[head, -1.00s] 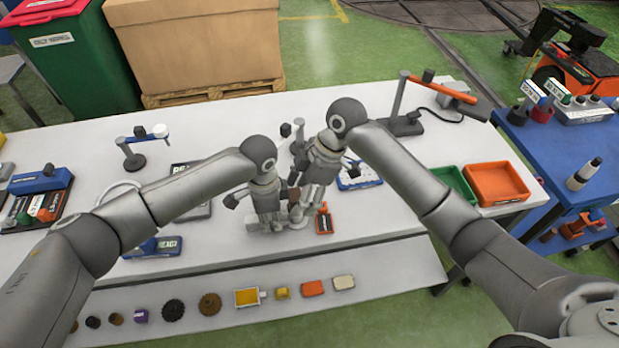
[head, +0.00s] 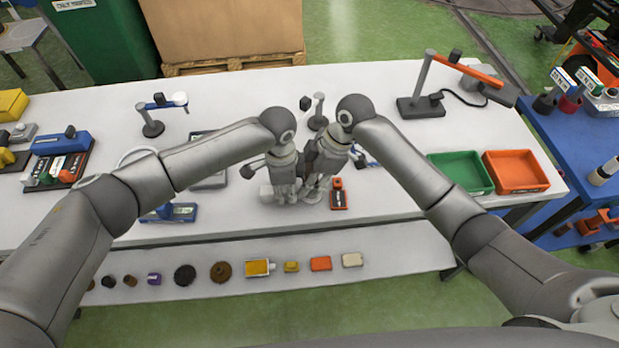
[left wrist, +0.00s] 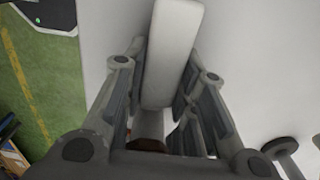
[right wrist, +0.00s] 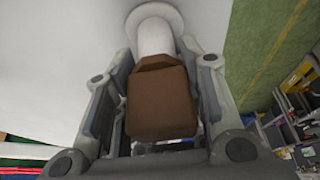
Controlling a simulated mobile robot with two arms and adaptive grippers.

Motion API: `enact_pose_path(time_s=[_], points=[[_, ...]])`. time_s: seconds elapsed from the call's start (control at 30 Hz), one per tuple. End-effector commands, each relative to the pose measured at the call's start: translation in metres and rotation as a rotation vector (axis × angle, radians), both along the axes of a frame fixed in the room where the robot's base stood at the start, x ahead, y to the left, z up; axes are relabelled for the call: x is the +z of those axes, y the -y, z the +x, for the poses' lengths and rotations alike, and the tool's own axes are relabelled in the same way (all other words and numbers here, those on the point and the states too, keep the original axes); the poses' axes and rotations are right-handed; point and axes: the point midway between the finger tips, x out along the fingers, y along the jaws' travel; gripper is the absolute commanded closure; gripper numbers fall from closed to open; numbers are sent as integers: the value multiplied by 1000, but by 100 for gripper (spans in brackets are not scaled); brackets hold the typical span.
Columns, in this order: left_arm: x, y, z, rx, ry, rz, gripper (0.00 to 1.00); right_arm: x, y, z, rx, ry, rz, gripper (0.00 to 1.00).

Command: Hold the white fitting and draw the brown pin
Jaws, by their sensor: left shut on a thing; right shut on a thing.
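The white fitting shows in the left wrist view as a long pale block (left wrist: 172,50) between the fingers of my left gripper (left wrist: 160,95), which is shut on it. In the head view my left gripper (head: 284,198) is low over the white bench. The brown pin has a blocky brown head (right wrist: 160,102). My right gripper (right wrist: 158,90) is shut on that head. Beyond the head, a white round part with a flange (right wrist: 155,32) lines up with it. I cannot tell how deep the pin sits. Both grippers nearly touch in the head view, and they hide most of both parts.
A small orange and black item (head: 338,194) lies just right of the grippers. Green (head: 460,172) and orange (head: 516,171) trays stand at the bench's right. A lamp-like orange-armed stand (head: 421,105) is behind. Several small parts line the lower front shelf (head: 400,255).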

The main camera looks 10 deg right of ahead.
Motion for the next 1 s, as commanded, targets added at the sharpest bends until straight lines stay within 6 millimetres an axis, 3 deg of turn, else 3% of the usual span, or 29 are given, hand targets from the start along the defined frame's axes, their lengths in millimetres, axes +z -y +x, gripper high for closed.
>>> enact_pose_path(time_s=[0.03,0.13,0.17,0.37,1.0], points=[[0,0,0,0,0,1,100,0,0,0,0,1,0,79],[0,0,0,0,0,1,100,0,0,0,0,1,0,92],[0,0,0,0,0,1,100,0,0,0,0,1,0,66],[0,0,0,0,0,1,100,0,0,0,0,1,0,91],[0,-1,0,1,-1,1,100,11,0,1,0,3,2,91]])
